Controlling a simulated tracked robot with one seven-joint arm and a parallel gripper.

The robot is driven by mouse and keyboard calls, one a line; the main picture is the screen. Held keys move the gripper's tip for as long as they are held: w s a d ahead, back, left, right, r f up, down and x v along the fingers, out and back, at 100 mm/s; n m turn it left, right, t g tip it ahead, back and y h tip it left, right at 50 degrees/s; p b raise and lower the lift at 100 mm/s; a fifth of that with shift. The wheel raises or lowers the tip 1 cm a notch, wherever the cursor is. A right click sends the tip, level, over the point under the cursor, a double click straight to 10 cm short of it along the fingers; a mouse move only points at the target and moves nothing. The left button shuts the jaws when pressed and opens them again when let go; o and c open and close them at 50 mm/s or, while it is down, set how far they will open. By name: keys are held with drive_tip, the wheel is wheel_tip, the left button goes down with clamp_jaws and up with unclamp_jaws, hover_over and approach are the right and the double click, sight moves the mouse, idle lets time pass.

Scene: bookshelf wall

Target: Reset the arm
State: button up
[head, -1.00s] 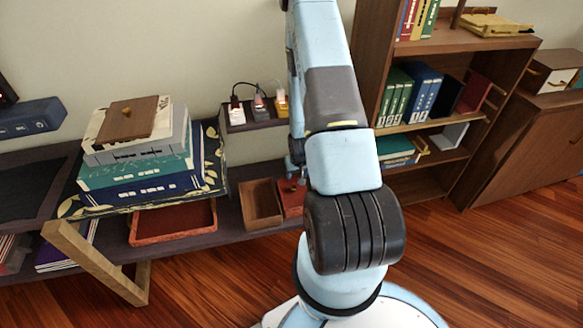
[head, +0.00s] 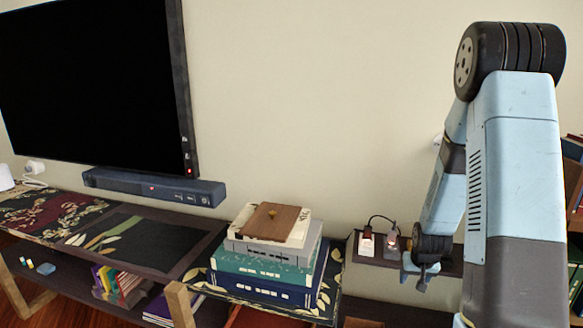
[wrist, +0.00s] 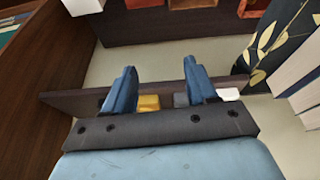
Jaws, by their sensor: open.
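My arm stands folded at the right of the head view, with its dark elbow joint high up and its forearm pointing down toward the wall. My gripper (head: 420,275) hangs in front of a small dark wall shelf (head: 368,245), left of the big upper link. In the wrist view my gripper (wrist: 160,72) shows two blue fingers apart with nothing held between them. The small shelf (wrist: 70,101) lies beyond the fingers, with a yellow item (wrist: 149,102) seen between them. I cannot tell whether the fingers touch the shelf.
A stack of books and boxes (head: 265,265) stands on the long low console (head: 200,250) left of the gripper. A TV (head: 95,90) and a soundbar (head: 155,187) are on the wall. Plugged chargers (head: 390,240) sit on the small shelf. The wall above is clear.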

drive_tip(key=s+a+r, duration=0.3)
drive_tip(key=s+r, duration=0.2)
drive_tip(key=r, duration=0.5)
drive_tip(key=s+a+r+n+t, duration=0.1)
drive_tip(key=s+a+r, duration=0.3)
drive_tip(key=r, duration=0.6)
drive_tip(key=s+a+r, duration=0.4)
drive_tip(key=s+r, duration=0.2)
drive_tip(key=r, duration=0.4)
drive_tip(key=shift+r+n+y, duration=0.3)
drive_tip(key=shift+r, duration=0.1)
drive_tip(key=shift+n+t+y, duration=0.3)
drive_tip(key=shift+t, duration=0.1)
drive_tip(key=s+a+r, duration=0.1)
drive_tip(key=s, duration=0.2)
drive_tip(key=s+a+r, duration=0.1)
drive_tip(key=s+r, duration=0.1)
drive_tip(key=s, duration=0.2)
drive_tip(key=s+r, duration=0.1)
drive_tip(key=s, duration=0.2)
drive_tip(key=shift+s+a+r, duration=0.15)
drive_tip(key=shift+a+r, duration=0.25)
